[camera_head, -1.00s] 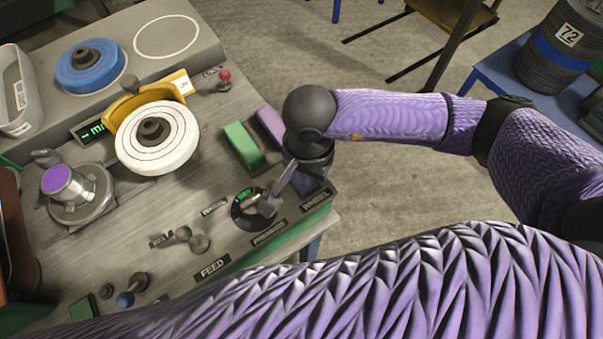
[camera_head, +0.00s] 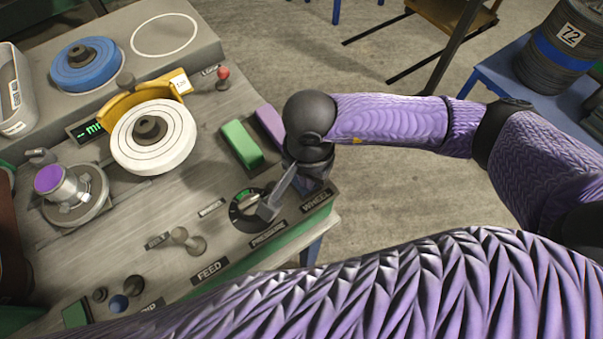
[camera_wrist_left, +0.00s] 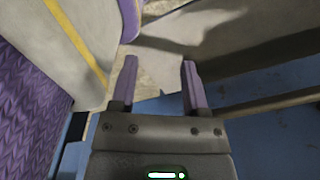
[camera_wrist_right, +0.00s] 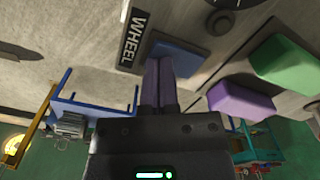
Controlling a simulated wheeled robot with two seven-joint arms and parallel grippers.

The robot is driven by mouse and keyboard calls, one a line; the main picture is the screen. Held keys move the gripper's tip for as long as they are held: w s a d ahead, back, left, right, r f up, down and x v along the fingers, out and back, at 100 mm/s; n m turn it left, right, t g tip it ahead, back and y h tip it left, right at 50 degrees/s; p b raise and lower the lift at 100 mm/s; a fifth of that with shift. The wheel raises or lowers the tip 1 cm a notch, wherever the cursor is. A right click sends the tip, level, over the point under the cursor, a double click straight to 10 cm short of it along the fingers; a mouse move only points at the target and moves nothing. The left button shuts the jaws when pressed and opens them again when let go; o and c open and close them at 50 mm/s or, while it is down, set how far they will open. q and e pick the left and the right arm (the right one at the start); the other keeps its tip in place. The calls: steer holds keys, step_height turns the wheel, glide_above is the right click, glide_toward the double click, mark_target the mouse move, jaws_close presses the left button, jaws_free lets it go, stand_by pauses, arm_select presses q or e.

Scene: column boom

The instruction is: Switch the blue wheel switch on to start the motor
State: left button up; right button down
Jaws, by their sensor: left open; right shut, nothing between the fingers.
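The blue wheel switch (camera_wrist_right: 182,58) is a low blue block beside the WHEEL label (camera_wrist_right: 131,38) in the right wrist view. In the head view it is mostly hidden under my right wrist. My right gripper (camera_wrist_right: 165,64) is shut and empty, its purple fingertips overlapping the switch's near edge. I cannot tell whether they touch or press it, nor which way the switch is set. My left gripper (camera_wrist_left: 158,72) is open and empty in the left wrist view, away from the panel.
A grey lever (camera_head: 276,194) on the pressure dial stands left of the right gripper. A green block (camera_head: 242,144) and a purple block (camera_head: 271,126) lie behind it. A white wheel (camera_head: 150,140) and a blue wheel (camera_head: 86,65) stand on the bench.

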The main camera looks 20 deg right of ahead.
steer(key=shift+f, duration=0.15)
step_height(320, 180, up, 7)
steer(key=p, duration=0.4)
stand_by(0.5)
